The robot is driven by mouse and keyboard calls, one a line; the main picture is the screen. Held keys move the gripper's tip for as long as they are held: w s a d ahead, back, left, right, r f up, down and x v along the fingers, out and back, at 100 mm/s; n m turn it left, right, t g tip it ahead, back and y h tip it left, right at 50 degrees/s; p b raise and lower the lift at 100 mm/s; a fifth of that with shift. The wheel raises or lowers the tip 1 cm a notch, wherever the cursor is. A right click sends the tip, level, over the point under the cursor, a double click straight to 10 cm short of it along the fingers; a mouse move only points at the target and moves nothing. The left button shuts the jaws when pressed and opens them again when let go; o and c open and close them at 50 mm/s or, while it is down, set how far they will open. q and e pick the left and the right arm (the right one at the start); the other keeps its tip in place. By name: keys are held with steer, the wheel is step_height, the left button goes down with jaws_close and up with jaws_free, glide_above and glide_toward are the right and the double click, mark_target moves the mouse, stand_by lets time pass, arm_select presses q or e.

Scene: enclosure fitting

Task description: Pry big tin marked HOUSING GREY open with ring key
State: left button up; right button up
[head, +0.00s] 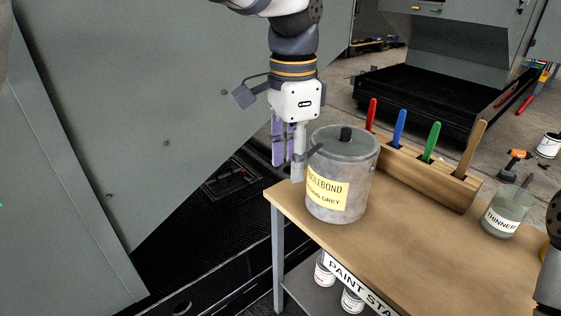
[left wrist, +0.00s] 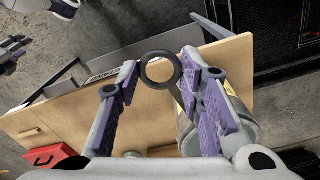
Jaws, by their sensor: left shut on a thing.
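The big grey tin (head: 340,190) stands upright near the left end of the workbench. Its yellow label (head: 327,187) is partly legible, with GREY on the lower line. My left gripper (head: 294,172) points down at the tin's left side, shut on the ring key, whose dark ring (left wrist: 160,70) shows between the fingertips in the left wrist view. A dark piece of the key (head: 317,149) reaches the tin's rim; I cannot tell whether its tip is under the lid. My right gripper is out of view.
A wooden rack (head: 430,172) with red, blue, green and brown handles stands behind the tin. A THINNER jar (head: 506,212) is at the right. The bench top (head: 410,245) is clear in front. Small tins (head: 352,300) sit below; a grey panel (head: 130,90) is left.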

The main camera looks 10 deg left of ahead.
arm_select(q)
steer(key=shift+d+f, duration=0.15)
steer(key=shift+f, duration=0.25)
steer(key=w+f+b, duration=0.1)
steer(key=f, duration=0.1)
steer(key=w+d+f, duration=0.1)
steer(key=shift+w+f+b, duration=0.2)
steer(key=shift+f+b, duration=0.2)
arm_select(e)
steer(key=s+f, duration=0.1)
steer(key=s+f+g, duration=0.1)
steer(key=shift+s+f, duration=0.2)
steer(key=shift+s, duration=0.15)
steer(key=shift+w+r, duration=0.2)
arm_select(q)
steer(key=shift+w+d, duration=0.25)
steer(key=shift+w, duration=0.45)
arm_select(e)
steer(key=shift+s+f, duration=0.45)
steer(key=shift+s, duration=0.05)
arm_select(q)
steer(key=shift+f, duration=0.2)
stand_by(0.4)
